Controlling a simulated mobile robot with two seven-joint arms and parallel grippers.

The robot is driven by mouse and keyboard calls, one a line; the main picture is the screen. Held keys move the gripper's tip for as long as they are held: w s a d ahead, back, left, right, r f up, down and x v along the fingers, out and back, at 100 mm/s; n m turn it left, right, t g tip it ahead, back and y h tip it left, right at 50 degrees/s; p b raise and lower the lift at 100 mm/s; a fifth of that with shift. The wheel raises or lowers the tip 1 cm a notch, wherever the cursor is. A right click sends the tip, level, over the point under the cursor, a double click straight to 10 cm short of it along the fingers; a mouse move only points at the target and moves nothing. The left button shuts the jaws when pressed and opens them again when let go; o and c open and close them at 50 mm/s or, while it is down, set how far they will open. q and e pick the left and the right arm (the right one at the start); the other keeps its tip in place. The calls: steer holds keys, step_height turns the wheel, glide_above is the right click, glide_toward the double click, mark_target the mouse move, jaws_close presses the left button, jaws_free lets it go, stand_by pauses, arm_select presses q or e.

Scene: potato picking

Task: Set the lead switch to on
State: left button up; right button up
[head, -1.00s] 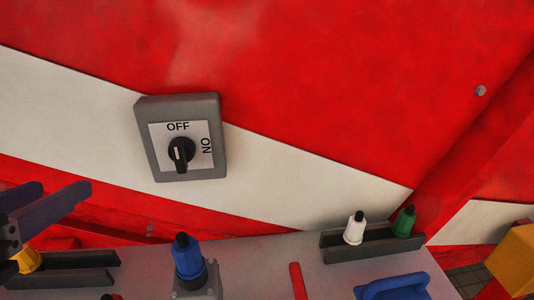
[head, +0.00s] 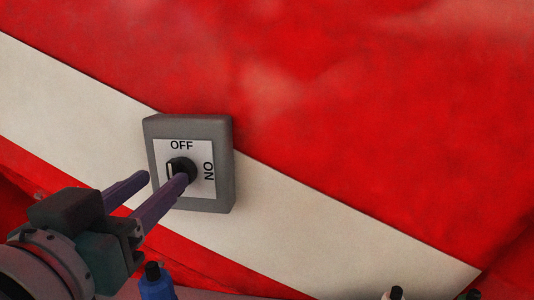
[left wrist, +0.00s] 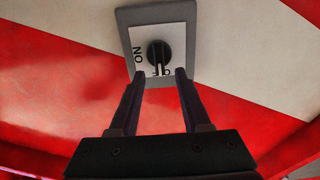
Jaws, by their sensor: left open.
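The lead switch is a grey box (head: 225,160) with a white plate on the red and white wall. Its black knob (head: 177,163) sits in the middle, with OFF above it and ON to its right. In the left wrist view the knob (left wrist: 158,51) has its white mark toward the OFF lettering, which is partly hidden. My left gripper (head: 163,178) is open, its two fingers reaching toward the knob; in the left wrist view its fingertips (left wrist: 160,74) lie either side of the knob's lower end. I cannot tell whether they touch it. My right gripper is out of view.
A blue connector (head: 156,285) stands below the switch at the bottom edge. A white connector (head: 394,294) and a dark green one (head: 472,296) just show at the lower right. The wall right of the switch is clear.

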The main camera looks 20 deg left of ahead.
mark_target(171, 172)
arm_select(q)
steer(key=shift+p+x, duration=0.35)
steer(key=shift+x, duration=1.2)
jaws_close()
